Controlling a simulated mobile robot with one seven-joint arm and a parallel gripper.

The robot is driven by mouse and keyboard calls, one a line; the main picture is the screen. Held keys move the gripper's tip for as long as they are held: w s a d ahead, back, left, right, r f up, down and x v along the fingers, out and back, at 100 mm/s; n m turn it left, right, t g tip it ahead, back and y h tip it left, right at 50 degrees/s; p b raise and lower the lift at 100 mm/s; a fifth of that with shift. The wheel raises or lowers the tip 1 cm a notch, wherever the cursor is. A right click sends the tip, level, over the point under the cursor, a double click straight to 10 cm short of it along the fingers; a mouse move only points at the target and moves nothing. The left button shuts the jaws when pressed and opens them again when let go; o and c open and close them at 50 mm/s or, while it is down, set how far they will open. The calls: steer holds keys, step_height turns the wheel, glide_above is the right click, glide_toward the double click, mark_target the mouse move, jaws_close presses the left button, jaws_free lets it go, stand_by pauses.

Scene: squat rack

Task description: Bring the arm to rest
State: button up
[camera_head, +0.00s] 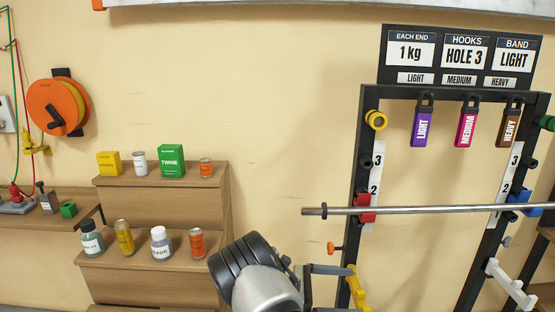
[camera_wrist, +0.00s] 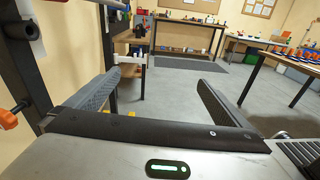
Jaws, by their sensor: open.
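My gripper (camera_head: 328,288) is at the bottom centre of the head view, beside the left post of the squat rack (camera_head: 358,160). In the wrist view my gripper (camera_wrist: 158,95) has its two dark fingers spread wide apart, with nothing between them. It is open and empty. My arm reaches in from the bottom edge of the head view, and its lower part is out of the picture.
A bar (camera_head: 425,210) lies across the rack between a red hook (camera_head: 367,208) and a blue hook (camera_head: 517,197). Purple, pink and brown bands hang above. A stepped wooden shelf (camera_head: 190,202) with cans stands left. The wrist view shows open grey floor (camera_wrist: 185,92).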

steer(key=s+d+r+m+y+b, duration=0.1)
steer(key=s+r+m+y+b, duration=0.4)
steer(key=s+r+m+y, duration=0.6)
steer(key=s+a+r+m+t+y+b, duration=0.2)
steer(key=s+a+r+m+t+y, duration=0.1)
steer(key=s, duration=0.5)
steer(key=s+a+r+m+t+y+b, duration=0.2)
steer(key=s+m+t+y+b, duration=0.15)
steer(key=s, duration=0.35)
step_height(320, 180, up, 28)
steer(key=p, duration=2.9)
steer(key=shift+a+r, duration=0.15)
steer(key=shift+a, duration=0.05)
steer(key=shift+n, duration=0.25)
steer(key=shift+c, duration=0.3)
